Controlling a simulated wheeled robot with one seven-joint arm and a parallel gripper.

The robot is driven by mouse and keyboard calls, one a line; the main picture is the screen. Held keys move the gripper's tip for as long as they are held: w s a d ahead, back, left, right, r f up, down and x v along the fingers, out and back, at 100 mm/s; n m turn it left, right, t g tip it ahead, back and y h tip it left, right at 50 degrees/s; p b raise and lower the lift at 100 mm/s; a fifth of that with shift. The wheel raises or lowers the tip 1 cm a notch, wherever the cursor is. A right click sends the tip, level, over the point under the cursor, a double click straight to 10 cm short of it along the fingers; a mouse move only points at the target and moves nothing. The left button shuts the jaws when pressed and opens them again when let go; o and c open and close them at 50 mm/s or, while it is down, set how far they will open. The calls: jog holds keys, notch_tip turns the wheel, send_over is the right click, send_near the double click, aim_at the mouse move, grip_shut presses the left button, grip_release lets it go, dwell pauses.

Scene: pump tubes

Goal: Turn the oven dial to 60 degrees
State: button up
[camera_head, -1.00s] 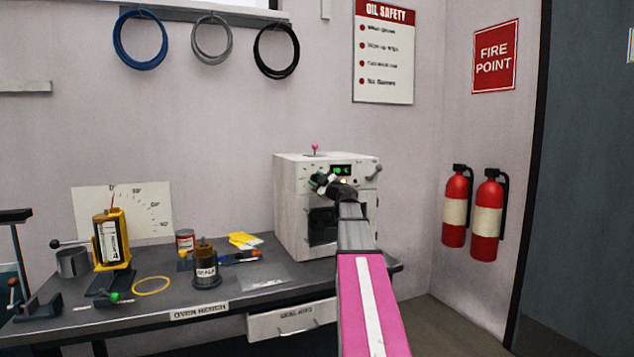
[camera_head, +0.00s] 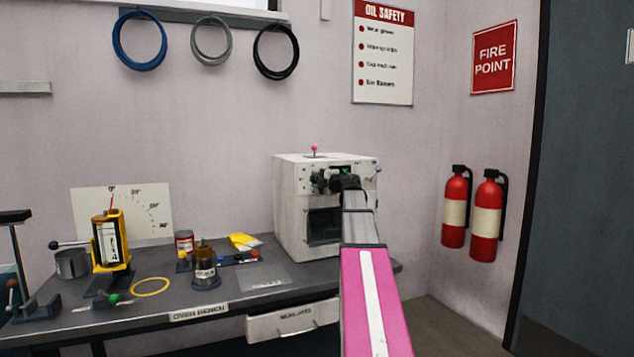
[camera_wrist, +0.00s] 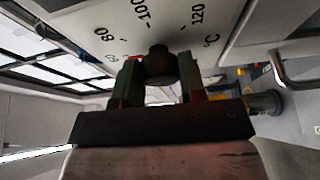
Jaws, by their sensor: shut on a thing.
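The white oven (camera_head: 290,205) stands at the right end of the bench, with a dark window in its front. Its black dial (camera_wrist: 160,62) shows in the wrist view, on a white face with a printed scale (camera_wrist: 148,22) reading 60, 80, 100, 120 and °C. My gripper (camera_wrist: 160,80) is shut on the dial, one finger at each side of it. Where the dial's pointer stands I cannot tell. In the head view my gripper (camera_head: 328,181) is at the upper front of the oven, and my arm hides part of the panel and the display.
The dark bench (camera_head: 180,308) bears a yellow-framed stand (camera_head: 122,240), a brown jar (camera_head: 206,270), a red-and-white can (camera_head: 185,241), a yellow ring (camera_head: 150,287) and yellow cloths (camera_head: 243,241). A drawer (camera_head: 293,321) is below. A metal handle (camera_wrist: 297,75) shows at right in the wrist view.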

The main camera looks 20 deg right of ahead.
dwell(0.3)
jog(key=o, duration=0.9)
jog(key=v, duration=1)
jog(key=shift+s+d, duration=0.15)
jog(key=shift+s, duration=0.25)
